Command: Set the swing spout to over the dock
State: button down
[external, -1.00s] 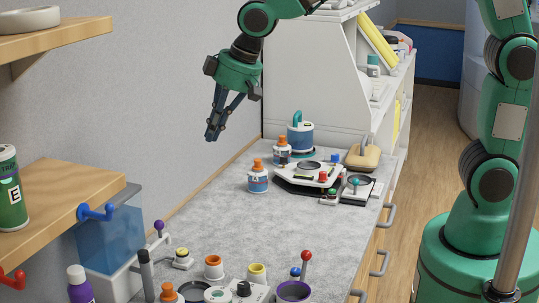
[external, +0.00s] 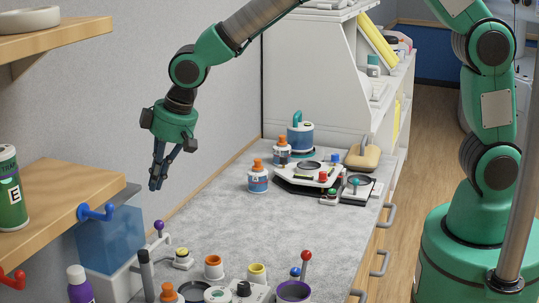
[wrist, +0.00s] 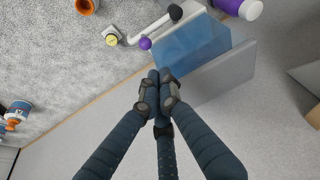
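My gripper (external: 156,185) hangs fingers-down near the grey wall, above and behind the counter's left edge. In the wrist view its dark fingertips (wrist: 159,75) meet with nothing seen between them. A thin white tube (wrist: 150,29) with a black end and a purple ball (wrist: 145,43) near it may be the swing spout, but I cannot be sure. In the external view the purple ball (external: 158,225) stands below my gripper, near a black-topped post (external: 145,263). A small yellow-topped white piece (external: 182,257) sits beside them. I cannot tell which thing is the dock.
A translucent blue tank (external: 112,240) and a wooden shelf (external: 60,200) with a blue hook (external: 96,212) are at left. Bottles, rings and knobs crowd the counter's front. A white hexagonal device (external: 310,174) stands farther back. The counter's middle (external: 225,215) is clear.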

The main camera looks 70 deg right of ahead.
jog(key=shift+f, duration=0.1)
jog(key=x, duration=0.9)
jog(key=shift+w+f, duration=0.15)
jog(key=shift+f, duration=0.25)
